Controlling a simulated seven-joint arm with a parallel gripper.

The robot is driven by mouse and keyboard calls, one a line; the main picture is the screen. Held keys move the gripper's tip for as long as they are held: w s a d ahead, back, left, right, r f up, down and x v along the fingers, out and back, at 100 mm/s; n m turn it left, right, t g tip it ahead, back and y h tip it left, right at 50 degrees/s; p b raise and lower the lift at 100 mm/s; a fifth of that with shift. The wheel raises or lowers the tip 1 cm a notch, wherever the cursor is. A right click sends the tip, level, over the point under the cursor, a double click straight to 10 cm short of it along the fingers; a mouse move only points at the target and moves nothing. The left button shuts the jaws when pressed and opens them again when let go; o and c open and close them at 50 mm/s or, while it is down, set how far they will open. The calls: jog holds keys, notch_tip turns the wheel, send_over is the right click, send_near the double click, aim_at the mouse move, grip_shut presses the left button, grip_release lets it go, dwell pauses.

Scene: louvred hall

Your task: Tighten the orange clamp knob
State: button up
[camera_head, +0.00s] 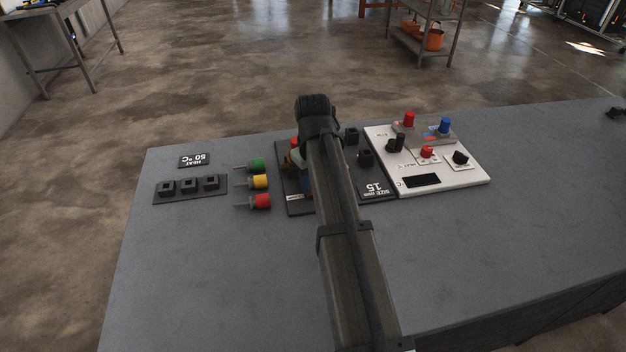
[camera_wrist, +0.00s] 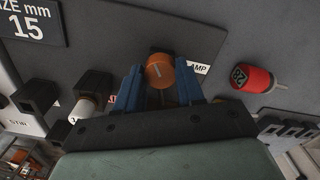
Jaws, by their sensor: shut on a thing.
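The orange clamp knob (camera_wrist: 160,72) shows in the wrist view with a pale line across its face. In the head view my arm covers the knob, and my gripper is mostly hidden behind the arm. The dark panel (camera_head: 297,204) under the arm shows only in part.
Green (camera_head: 256,165), yellow (camera_head: 260,181) and red (camera_head: 262,201) plugs lie left of the panel. A black socket block (camera_head: 190,187) is further left. A white control box (camera_head: 440,178) with several knobs stands right. The front left of the grey bench (camera_head: 200,280) is clear.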

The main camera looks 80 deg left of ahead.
jog(key=shift+m, duration=3.1)
jog(key=o, duration=1)
jog(key=shift+o, duration=0.2)
notch_tip(320, 180, up, 14)
jog(key=shift+f, duration=0.1)
